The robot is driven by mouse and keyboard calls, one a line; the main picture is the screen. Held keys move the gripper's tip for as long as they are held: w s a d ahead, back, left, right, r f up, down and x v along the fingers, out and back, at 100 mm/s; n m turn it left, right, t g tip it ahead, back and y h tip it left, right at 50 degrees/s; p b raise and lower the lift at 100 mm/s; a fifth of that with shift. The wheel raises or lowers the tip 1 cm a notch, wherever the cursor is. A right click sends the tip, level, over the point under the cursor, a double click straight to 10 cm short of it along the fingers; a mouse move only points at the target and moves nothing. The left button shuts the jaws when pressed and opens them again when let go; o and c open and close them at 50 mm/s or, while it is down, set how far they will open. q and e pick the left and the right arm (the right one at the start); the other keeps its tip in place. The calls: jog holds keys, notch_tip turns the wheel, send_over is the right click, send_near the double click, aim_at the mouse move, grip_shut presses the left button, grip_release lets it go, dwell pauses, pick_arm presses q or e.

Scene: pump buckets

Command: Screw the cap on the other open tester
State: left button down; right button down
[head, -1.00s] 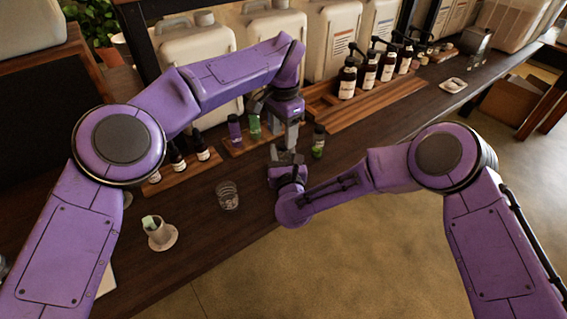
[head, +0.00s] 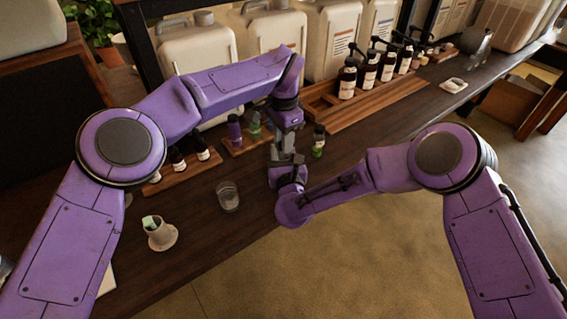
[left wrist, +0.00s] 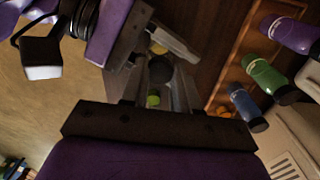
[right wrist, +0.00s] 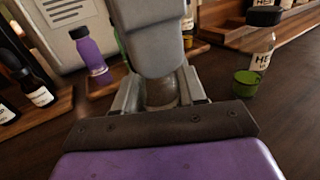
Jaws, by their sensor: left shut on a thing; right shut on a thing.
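My left gripper (head: 284,150) comes down from above over my right gripper (head: 288,164), and their fingers nearly meet. In the left wrist view the left fingers are shut on a dark round cap (left wrist: 160,71). In the right wrist view the right fingers are shut on a small brownish see-through tester (right wrist: 161,92), mostly hidden by the left gripper above it. The cap is over the tester, but I cannot tell whether they touch. Purple (left wrist: 288,35), green (left wrist: 264,76) and blue (left wrist: 243,101) testers stand in a wooden rack.
A black-capped bottle (head: 318,141) stands just right of the grippers, with a green piece (right wrist: 247,84) in front. A glass (head: 228,197) and a cup with strips (head: 160,234) stand at front left. Pump bottles (head: 369,73) line the back right.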

pick_arm(q)
jog(key=m, duration=0.5)
pick_arm(e)
jog(key=shift+f, duration=0.1)
pick_arm(q)
jog(key=m, duration=2.7)
jog(key=shift+f, duration=0.1)
jog(key=m, duration=0.6)
jog(key=shift+s, duration=0.1)
jog(key=m, duration=1.1)
jog(key=c, duration=0.8)
grip_release()
